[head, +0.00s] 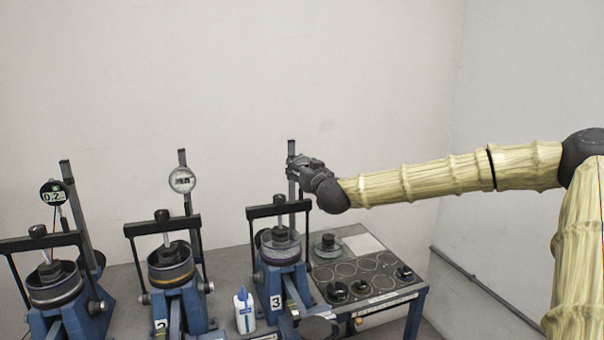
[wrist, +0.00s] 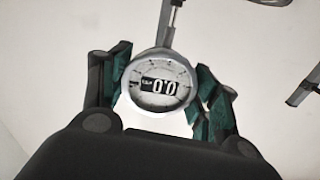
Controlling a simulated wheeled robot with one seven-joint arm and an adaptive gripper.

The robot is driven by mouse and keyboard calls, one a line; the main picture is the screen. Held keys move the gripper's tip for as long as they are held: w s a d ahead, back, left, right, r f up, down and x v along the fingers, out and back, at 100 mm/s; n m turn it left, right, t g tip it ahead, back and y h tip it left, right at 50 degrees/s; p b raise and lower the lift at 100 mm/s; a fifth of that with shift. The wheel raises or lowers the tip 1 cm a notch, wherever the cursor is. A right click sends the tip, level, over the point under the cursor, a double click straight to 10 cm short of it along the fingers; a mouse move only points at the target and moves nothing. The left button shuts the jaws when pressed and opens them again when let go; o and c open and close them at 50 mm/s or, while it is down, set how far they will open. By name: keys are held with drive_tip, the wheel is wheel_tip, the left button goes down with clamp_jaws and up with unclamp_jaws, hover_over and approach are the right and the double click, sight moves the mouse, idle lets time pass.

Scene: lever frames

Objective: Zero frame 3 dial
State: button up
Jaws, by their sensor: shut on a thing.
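Frame 3 (head: 276,302) is a blue lever frame with a black crossbar and a "3" label, the rightmost of the three frames. Its tall grey post rises behind it. My gripper (head: 297,166) is at the top of that post and hides the dial in the head view. In the wrist view the round, white-faced dial (wrist: 158,97) sits between the green-padded fingers of my gripper (wrist: 163,72), one on each side of its rim. The gripper is shut on it. Its display appears to read 0.0, with the digits looking upside down.
Frame 2 (head: 168,275) stands left with a white dial (head: 182,180), and frame 1 (head: 55,290) further left with a dark dial (head: 53,192). A white bottle (head: 244,311) stands between frames 2 and 3. A tray of black weights (head: 362,284) lies right of frame 3.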

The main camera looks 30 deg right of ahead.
drive_tip(key=shift+f+m+b, duration=0.15)
drive_tip(key=shift+m+b, duration=0.55)
drive_tip(key=shift+m, duration=0.1)
drive_tip(key=shift+r+m+b, duration=0.25)
drive_tip(key=shift+m+b, duration=0.45)
drive_tip(key=shift+m, duration=0.3)
drive_tip(key=o, duration=1.1)
drive_tip(key=shift+d, duration=0.1)
drive_tip(key=shift+c, duration=0.2)
drive_tip(key=v, duration=1.1)
drive_tip(key=shift+s, duration=0.4)
drive_tip(key=shift+f, duration=0.1)
